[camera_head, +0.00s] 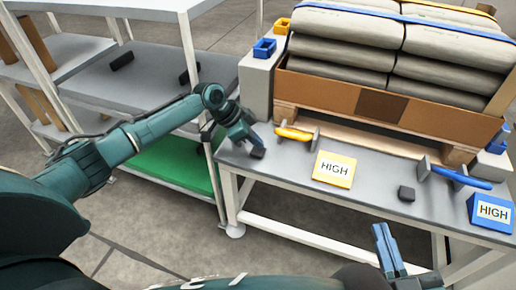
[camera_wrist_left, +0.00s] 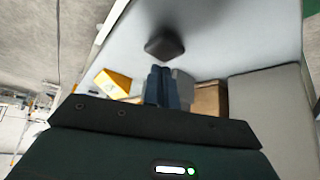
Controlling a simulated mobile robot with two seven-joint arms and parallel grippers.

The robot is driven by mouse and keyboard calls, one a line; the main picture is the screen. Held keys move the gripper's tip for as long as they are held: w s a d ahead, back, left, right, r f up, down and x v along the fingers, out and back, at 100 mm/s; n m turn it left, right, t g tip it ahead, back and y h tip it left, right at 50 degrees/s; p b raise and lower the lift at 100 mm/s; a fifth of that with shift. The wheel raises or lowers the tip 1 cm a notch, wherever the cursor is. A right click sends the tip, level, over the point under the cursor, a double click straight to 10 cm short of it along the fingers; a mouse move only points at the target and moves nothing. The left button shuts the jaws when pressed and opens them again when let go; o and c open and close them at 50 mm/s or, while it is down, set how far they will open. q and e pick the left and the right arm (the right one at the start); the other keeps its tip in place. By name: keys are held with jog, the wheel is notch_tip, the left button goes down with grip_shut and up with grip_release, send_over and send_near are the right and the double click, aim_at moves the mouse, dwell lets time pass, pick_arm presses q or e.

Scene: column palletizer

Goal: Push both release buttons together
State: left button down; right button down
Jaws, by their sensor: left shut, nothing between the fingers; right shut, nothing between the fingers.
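Two small dark blocks on the grey table look like the release buttons. The left one (camera_head: 257,153) is at the table's left end, just beyond the fingertips of my left gripper (camera_head: 252,140). In the left wrist view this dark block (camera_wrist_left: 165,45) is ahead of the shut fingers (camera_wrist_left: 161,70); contact cannot be told. The right dark block (camera_head: 406,193) stands near the front edge, between the yellow and blue HIGH signs. My right gripper (camera_head: 381,230) is shut and empty, in front of the table edge, below and left of the right block in the picture.
A yellow handle (camera_head: 294,134) and a blue handle (camera_head: 460,177) stand on the table. A yellow HIGH sign (camera_head: 333,169) and a blue HIGH sign (camera_head: 491,212) are near the front. Behind is a brown tray (camera_head: 340,95) of grey sacks. Shelving (camera_head: 85,75) stands left.

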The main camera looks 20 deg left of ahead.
jog(key=shift+f+b, duration=0.45)
dwell(0.9)
jog(key=shift+r, duration=0.25)
jog(key=shift+r+p, duration=0.3)
jog(key=shift+p, duration=0.25)
